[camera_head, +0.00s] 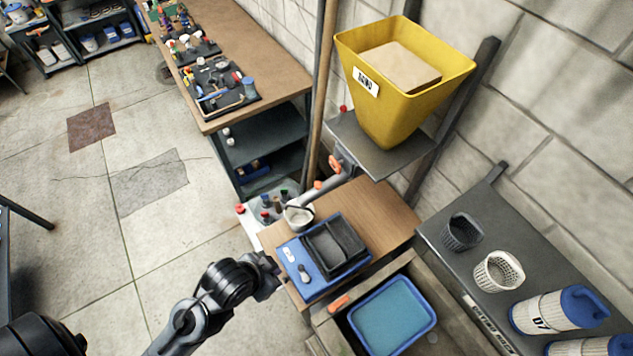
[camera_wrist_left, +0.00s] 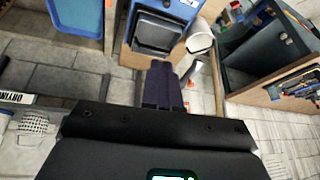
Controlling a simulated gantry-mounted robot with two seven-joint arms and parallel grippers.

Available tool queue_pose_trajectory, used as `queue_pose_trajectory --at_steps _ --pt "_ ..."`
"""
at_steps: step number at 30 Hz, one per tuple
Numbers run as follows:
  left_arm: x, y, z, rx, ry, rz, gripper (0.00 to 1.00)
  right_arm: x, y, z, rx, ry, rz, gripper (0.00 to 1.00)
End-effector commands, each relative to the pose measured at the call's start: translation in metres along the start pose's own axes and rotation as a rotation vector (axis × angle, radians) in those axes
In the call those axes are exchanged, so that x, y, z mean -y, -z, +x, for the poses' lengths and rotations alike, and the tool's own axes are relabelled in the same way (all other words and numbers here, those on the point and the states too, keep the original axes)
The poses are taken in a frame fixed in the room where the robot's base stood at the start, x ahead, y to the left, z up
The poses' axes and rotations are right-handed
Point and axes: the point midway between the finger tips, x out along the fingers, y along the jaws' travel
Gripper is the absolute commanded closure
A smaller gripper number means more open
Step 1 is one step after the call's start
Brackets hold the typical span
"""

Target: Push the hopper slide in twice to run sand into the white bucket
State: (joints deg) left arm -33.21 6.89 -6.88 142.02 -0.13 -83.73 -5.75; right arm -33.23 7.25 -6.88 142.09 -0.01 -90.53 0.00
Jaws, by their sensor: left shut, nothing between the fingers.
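The yellow hopper (camera_head: 400,110), holding a block of sand (camera_head: 400,66), stands high on a grey plate (camera_head: 372,143) by the wall. A small red knob (camera_head: 343,108) shows at the plate's left edge; I cannot tell if it belongs to the slide. A grey chute (camera_head: 330,188) slopes down from under the hopper toward the white bucket (camera_head: 298,214), which also shows in the left wrist view (camera_wrist_left: 199,38). My left gripper (camera_head: 270,276) is shut and empty, lower left of the bucket and apart from it; its fingers (camera_wrist_left: 163,85) show together. My right gripper is not in view.
A blue tray with a black bin (camera_head: 335,246) sits on the wooden bench beside the bucket. An open drawer below holds a blue tub (camera_head: 392,314). A grey shelf (camera_head: 455,258) with baskets is at right. The tiled floor (camera_head: 120,230) at left is clear.

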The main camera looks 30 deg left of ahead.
Motion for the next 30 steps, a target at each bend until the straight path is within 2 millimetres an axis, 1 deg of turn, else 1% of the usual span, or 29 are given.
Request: queue_pose_trajectory --at_steps 5,8,13,17,20,23,24,26,27,29,30 --pt "0.002 0.033 0.014 -0.196 0.029 0.139 1.0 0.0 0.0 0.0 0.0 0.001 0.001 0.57" --pt "0.004 0.05 0.028 -0.316 0.066 0.253 1.0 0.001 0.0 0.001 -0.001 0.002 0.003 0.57" --pt "0.013 0.075 0.063 -0.537 0.165 0.482 1.0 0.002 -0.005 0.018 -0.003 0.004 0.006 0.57" --pt "0.024 0.089 0.092 -0.702 0.257 0.67 1.0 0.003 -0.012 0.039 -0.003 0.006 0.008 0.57" --pt "0.037 0.097 0.116 -0.825 0.339 0.82 1.0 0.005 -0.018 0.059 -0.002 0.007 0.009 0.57" --pt "0.057 0.102 0.142 -0.944 0.427 0.976 1.0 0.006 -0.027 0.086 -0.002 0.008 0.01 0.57" --pt "0.068 0.104 0.153 -0.987 0.465 1.04 1.0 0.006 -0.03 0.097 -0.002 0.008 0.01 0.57" --pt "0.084 0.106 0.166 -1.039 0.514 1.122 1.0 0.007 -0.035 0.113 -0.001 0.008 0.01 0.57" --pt "0.096 0.108 0.173 -1.064 0.541 1.168 1.0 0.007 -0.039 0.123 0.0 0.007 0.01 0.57" --pt "0.114 0.11 0.184 -1.087 0.574 1.226 1.0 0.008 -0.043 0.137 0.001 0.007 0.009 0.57" --pt "0.125 0.112 0.19 -1.093 0.592 1.258 1.0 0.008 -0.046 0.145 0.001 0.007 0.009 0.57"
